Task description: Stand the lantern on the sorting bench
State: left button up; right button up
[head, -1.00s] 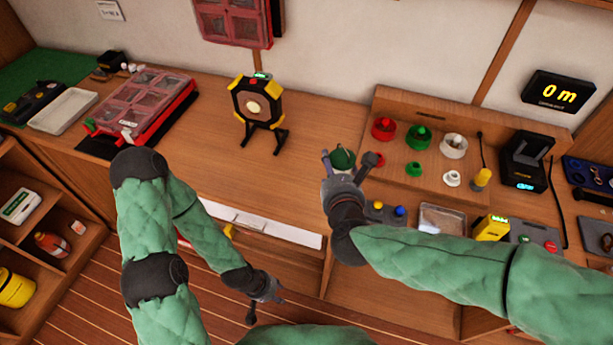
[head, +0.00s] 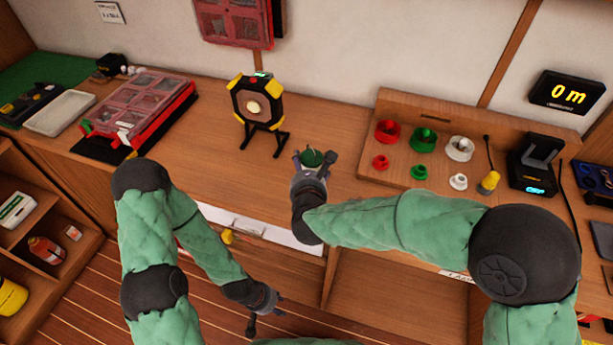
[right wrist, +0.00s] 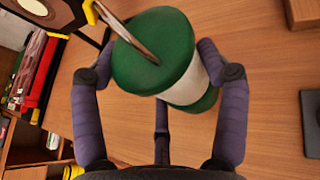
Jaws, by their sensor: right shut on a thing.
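The lantern, with a green cap, a white band, a green base and a thin handle, shows in the right wrist view (right wrist: 155,50). In the head view its green top (head: 312,158) is over the sorting bench (head: 205,155), near the front edge. My right gripper (head: 313,160) is shut on it, with fingers on both sides of the body. Whether its base touches the bench I cannot tell. My left gripper (head: 266,316) hangs low in front of the bench, its fingers apart and empty.
A black and yellow device (head: 256,106) on a splayed stand is at the back of the bench. A red organizer case (head: 140,108) lies to its left. A wooden holder board (head: 400,110) with red, green and white cups is on the right. Bench between case and device is bare.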

notch_tip(320, 180, down, 2)
jog(key=shift+f+b, duration=0.25)
jog(key=shift+b, duration=0.15)
jog(key=shift+r, duration=0.1)
jog(key=shift+f, duration=0.2)
jog(key=o, duration=1.3)
jog(key=shift+o, duration=0.2)
